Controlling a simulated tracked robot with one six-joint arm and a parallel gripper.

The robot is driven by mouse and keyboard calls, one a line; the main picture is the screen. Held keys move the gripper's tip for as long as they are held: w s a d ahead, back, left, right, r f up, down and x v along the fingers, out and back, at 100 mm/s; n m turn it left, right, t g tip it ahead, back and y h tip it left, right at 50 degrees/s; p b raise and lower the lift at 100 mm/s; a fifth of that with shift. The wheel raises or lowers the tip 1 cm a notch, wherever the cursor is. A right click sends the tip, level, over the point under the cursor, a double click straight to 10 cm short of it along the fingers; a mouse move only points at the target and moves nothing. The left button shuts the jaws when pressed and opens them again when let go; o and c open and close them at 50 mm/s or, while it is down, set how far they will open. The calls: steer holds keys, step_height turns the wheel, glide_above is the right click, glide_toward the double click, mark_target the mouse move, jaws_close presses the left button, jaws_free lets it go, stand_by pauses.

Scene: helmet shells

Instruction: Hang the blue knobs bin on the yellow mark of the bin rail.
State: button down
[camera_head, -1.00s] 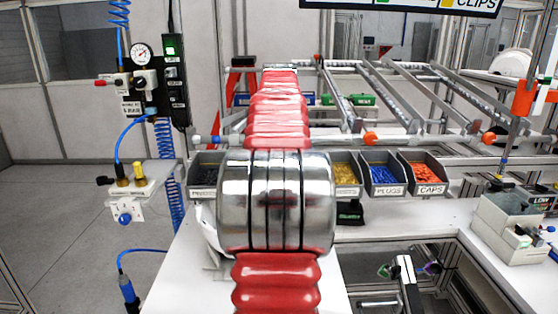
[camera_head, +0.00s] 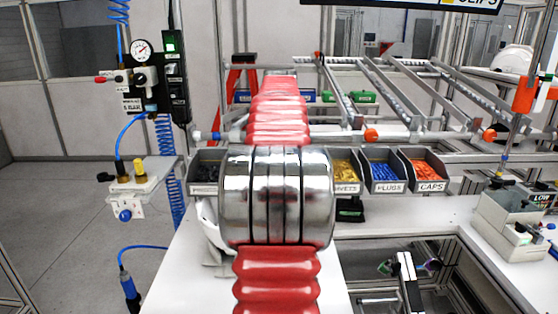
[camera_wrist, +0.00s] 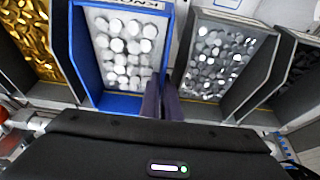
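In the wrist view, the blue knobs bin (camera_wrist: 83,55) holds many pale round knobs, with part of its label at the top edge. My gripper (camera_wrist: 161,90) shows as two dark purple fingers close together at the lower right corner of this bin, beside the gap to the bin on its right. Whether they touch or pinch the bin wall is unclear. In the head view, my red and silver arm hides the knobs bin and my gripper. The yellow mark cannot be made out. A pale horizontal rail (camera_head: 400,136) runs behind the bins.
Grey bins stand beside it: silver parts (camera_wrist: 262,75) and gold rivets (camera_wrist: 20,78) in the wrist view. The plugs bin (camera_head: 385,187) and caps bin (camera_head: 431,186) are on the right in the head view. A pneumatic panel (camera_head: 150,80) stands left.

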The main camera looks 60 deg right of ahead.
steer(key=c, duration=1.9)
jaws_free()
steer(key=shift+r, duration=0.15)
steer(key=v, duration=1.3)
steer(key=shift+s+a+r, duration=0.1)
steer(key=shift+a+r, duration=0.1)
